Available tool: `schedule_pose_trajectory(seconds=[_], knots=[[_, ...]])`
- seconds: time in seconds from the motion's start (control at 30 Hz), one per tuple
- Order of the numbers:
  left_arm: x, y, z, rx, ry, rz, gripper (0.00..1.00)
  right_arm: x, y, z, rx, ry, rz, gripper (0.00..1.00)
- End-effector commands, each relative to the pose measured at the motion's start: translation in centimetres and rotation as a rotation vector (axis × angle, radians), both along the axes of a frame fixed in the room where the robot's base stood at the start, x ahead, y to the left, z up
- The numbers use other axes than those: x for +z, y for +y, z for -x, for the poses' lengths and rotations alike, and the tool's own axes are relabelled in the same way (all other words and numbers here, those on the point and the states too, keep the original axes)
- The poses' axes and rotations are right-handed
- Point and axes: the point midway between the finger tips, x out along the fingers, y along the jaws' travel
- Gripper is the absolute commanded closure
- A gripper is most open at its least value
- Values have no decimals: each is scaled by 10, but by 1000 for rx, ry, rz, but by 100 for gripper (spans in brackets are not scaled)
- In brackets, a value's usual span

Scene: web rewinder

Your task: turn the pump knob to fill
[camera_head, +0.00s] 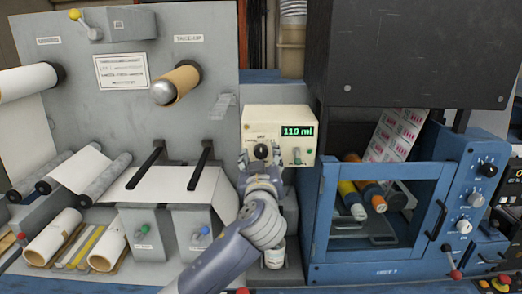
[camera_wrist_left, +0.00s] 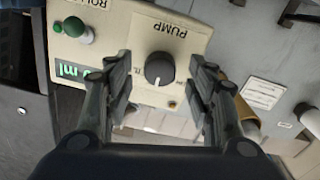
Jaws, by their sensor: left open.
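The pump box (camera_head: 256,115) is cream coloured, with a green display reading 110 ml. Its black round pump knob (camera_head: 261,151) sits low on the front panel. In the left wrist view the knob (camera_wrist_left: 160,69) shows a pale pointer line, under the word PUMP. My left gripper (camera_head: 260,158) is at the panel, its two fingers on either side of the knob. In the wrist view the open fingers (camera_wrist_left: 165,88) flank the knob with a gap on each side. The fill marking is not clearly readable. My right gripper is not in view.
A blue-framed cabinet (camera_head: 318,215) stands close at right. Rollers and paper (camera_head: 80,168) lie at left.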

Motion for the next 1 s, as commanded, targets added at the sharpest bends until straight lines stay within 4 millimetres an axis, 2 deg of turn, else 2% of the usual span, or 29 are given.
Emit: schedule_pose_trajectory(seconds=[0.13,0.43,0.47,0.6,0.67,1.0], knots=[[0,0,-8,1,1,0,49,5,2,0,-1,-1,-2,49],[-1,0,-10,0,0,1,49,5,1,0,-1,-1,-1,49],[-1,0,-10,0,0,1,51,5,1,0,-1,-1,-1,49],[-1,0,-10,0,1,1,83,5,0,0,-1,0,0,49],[-1,0,-10,0,1,1,93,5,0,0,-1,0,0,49],[-2,1,-10,1,2,-25,93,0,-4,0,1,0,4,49]])
